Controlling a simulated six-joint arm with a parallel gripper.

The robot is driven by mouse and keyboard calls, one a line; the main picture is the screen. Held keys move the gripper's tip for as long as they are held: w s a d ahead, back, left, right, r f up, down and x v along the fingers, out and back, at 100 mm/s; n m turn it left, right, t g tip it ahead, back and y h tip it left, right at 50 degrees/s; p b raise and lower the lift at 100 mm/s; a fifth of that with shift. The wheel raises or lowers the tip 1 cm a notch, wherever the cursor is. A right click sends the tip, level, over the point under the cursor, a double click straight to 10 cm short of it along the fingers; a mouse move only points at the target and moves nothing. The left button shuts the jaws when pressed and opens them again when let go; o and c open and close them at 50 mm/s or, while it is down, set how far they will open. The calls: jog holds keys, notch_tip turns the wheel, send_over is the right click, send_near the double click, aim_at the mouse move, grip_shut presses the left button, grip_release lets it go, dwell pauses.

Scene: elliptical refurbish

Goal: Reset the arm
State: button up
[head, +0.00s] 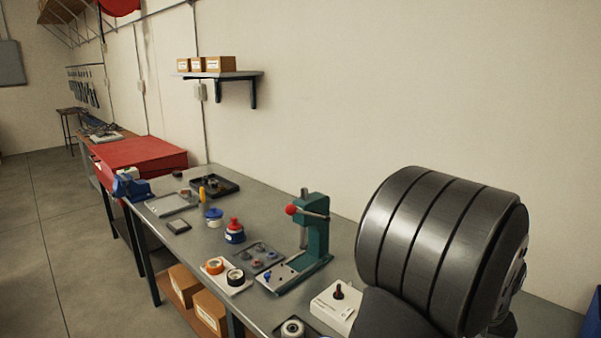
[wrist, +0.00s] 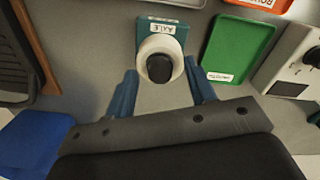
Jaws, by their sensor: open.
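My gripper (wrist: 160,72) shows in the wrist view as two blue fingers, spread apart. A white round piece with a black centre (wrist: 159,67) is between and just beyond the fingertips. It is in front of a teal block labelled "AXLE" (wrist: 164,27). I cannot tell whether the fingers touch it; gaps show on both sides. In the head view a large dark ribbed part of my arm fills the right side, and my gripper does not show there.
In the wrist view a green tray (wrist: 239,50) and a white box with a knob (wrist: 290,65) are at right, and a blue object (wrist: 32,145) is at lower left. The head view shows a grey workbench (head: 330,250) with a green press (head: 316,232) and a red toolbox (head: 140,155).

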notch_tip(320, 180, up, 17)
notch_tip(320, 180, down, 17)
jog(key=shift+f, duration=0.15)
notch_tip(320, 180, up, 6)
jog(key=shift+r, duration=0.6)
jog(key=shift+f, duration=0.15)
dwell(0.8)
notch_tip(320, 180, down, 6)
jog(key=shift+f, duration=0.25)
notch_tip(320, 180, up, 14)
jog(key=shift+f, duration=0.25)
jog(key=shift+f, duration=0.15)
